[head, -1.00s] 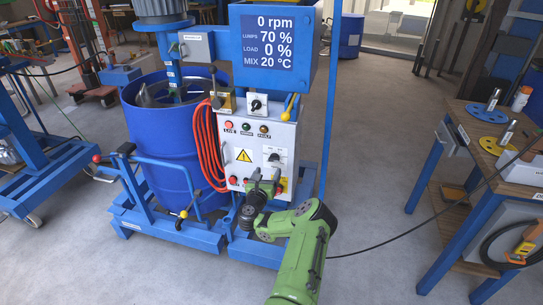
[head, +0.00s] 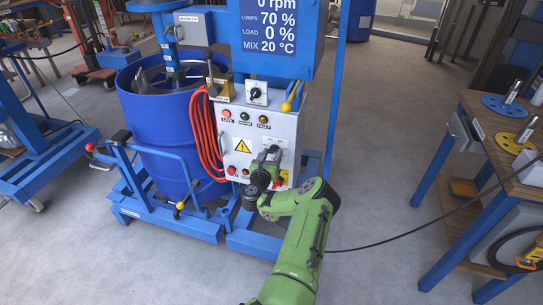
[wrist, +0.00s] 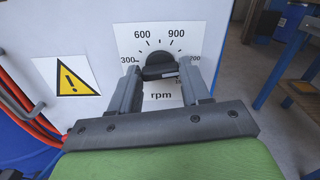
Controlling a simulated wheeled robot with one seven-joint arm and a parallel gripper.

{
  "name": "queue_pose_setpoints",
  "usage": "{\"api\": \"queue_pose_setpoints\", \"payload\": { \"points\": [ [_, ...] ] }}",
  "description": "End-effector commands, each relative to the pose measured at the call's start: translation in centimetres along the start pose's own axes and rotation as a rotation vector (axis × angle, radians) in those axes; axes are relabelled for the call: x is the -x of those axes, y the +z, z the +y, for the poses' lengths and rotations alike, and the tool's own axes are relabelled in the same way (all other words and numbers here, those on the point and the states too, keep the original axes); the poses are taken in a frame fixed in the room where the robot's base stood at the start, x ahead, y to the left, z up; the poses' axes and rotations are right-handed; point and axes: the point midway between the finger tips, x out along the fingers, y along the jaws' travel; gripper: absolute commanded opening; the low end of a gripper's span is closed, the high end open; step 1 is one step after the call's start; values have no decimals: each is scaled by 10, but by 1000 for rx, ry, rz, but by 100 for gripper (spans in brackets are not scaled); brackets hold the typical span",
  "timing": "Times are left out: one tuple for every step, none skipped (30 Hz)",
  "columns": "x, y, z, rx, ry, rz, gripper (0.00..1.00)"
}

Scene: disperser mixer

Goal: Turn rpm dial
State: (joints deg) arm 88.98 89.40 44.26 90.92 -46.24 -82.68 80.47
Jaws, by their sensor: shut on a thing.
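The rpm dial (wrist: 160,60) is a black knob on a white plate (wrist: 152,38) marked 300, 600, 900 and a partly hidden higher number. My gripper (wrist: 165,80) is at the dial in the wrist view, with one finger on each side of the knob, shut on it. The fingers hide part of the scale and the knob's lower part. In the head view my gripper (head: 268,160) is at the lower right of the white control panel (head: 240,128) and hides the dial. The display (head: 268,28) reads 0 rpm, lumps 70 %, load 0 %, mix 20 °C.
A yellow warning sign (wrist: 77,78) and red hoses (wrist: 20,110) are left of the dial. A black switch (head: 256,94) and lamps are higher on the panel. A blue drum (head: 165,130) stands left, a workbench (head: 470,180) right.

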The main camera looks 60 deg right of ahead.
Motion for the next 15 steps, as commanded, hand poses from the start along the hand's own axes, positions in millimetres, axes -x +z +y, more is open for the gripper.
{"api": "queue_pose_setpoints", "payload": {
  "points": [
    [0, 0, 0, 1, 0, 0, 16],
    [0, 0, 0, 3, 0, 0, 16],
    [0, 1, 0, 6, 0, 0, 16],
    [0, 1, 0, 11, 0, 0, 16],
    [0, 1, 0, 16, 0, 0, 16],
    [0, 1, 0, 26, 0, 0, 16],
    [0, 1, 0, 35, 0, 0, 16],
    [0, 1, 0, 46, 0, 0, 16],
    [0, 2, 0, 64, -1, 0, 16],
    [0, 2, 0, 78, -1, 0, 16],
    [0, 2, 0, 94, -1, 0, 16],
    [0, 2, 0, 119, 0, 0, 16],
    [0, 2, 1, 140, 0, 0, 16],
    [0, 3, 1, 162, 1, 1, 16],
    [0, 3, 1, 195, 1, 1, 16]
  ]
}}
